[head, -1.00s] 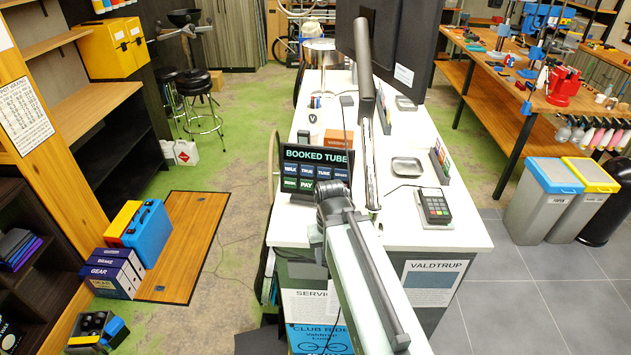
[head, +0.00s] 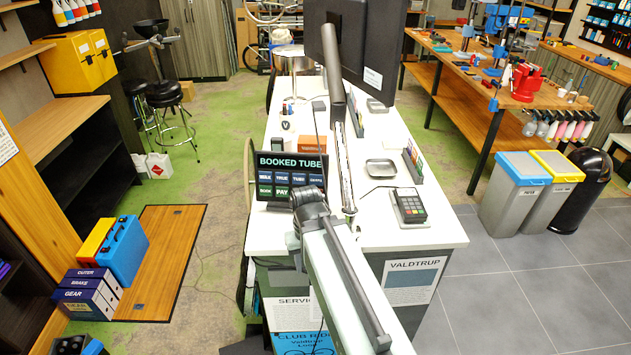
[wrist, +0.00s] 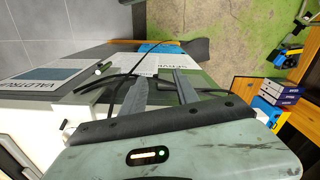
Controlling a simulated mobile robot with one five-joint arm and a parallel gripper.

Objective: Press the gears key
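The dark touch screen (head: 291,160) headed "BOOKED TUBE" stands upright on the near left part of the white counter. Its upper row of blue keys seems to end at the right with the gears key (head: 316,180), whose label is small and hard to read. A green PAY key (head: 282,192) is in the lower row. My arm's dark joint covers the screen's lower right corner. In the wrist view my gripper (wrist: 158,80) has its two grey fingers apart with nothing between them. The screen is not in the wrist view, and the fingers cannot be made out in the head view.
A card terminal (head: 409,205), a small grey tray (head: 381,168) and a brochure stand (head: 413,164) are on the white counter (head: 375,229). Bins (head: 514,190) stand to the right on grey tiles. Binders (head: 86,298) and a blue case (head: 122,250) are on the left floor.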

